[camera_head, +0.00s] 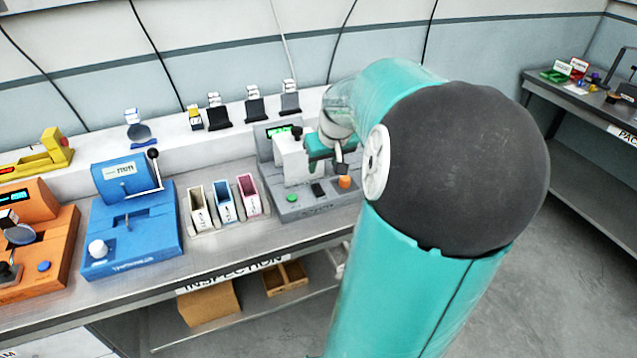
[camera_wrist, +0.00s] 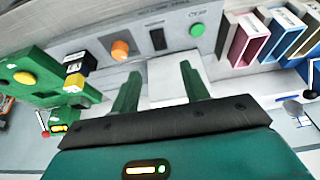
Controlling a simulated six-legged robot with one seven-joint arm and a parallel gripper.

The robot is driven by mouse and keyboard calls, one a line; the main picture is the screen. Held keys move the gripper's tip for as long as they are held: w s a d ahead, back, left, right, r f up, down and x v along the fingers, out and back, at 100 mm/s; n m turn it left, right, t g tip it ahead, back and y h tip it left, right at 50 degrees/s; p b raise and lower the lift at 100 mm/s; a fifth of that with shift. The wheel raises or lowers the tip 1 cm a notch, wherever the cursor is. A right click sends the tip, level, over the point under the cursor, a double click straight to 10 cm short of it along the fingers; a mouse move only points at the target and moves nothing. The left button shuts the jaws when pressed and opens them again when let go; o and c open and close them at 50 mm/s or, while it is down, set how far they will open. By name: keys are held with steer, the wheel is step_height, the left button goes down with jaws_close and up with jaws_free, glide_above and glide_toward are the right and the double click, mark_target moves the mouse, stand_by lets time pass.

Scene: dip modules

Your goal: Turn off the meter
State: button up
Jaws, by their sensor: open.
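The meter (camera_head: 300,203) is a grey device on the bench with a small lit green display (camera_head: 279,130) at its back. Its front panel carries a green button (camera_head: 292,198), a black switch (camera_head: 318,189) and an orange knob (camera_head: 345,182). In the wrist view the orange knob (camera_wrist: 120,49), black switch (camera_wrist: 157,38) and green button (camera_wrist: 197,30) lie beyond my fingertips. A white block (camera_head: 291,160) stands on the meter. My gripper (camera_wrist: 157,80) is open and empty, above the meter, with the white block partly between its fingers in the picture. I cannot tell any contact.
Pink, blue and white bins (camera_head: 223,203) stand left of the meter. A blue device (camera_head: 130,235) and an orange device (camera_head: 40,245) are farther left. A green device with a yellow button (camera_wrist: 25,78) stands on the meter's other side. Small stands (camera_head: 255,108) line the back ledge.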

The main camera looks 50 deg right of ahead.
mark_target(317, 188)
steer(key=x, duration=1)
steer(key=shift+d+f, duration=0.1)
steer(key=shift+f, duration=0.3)
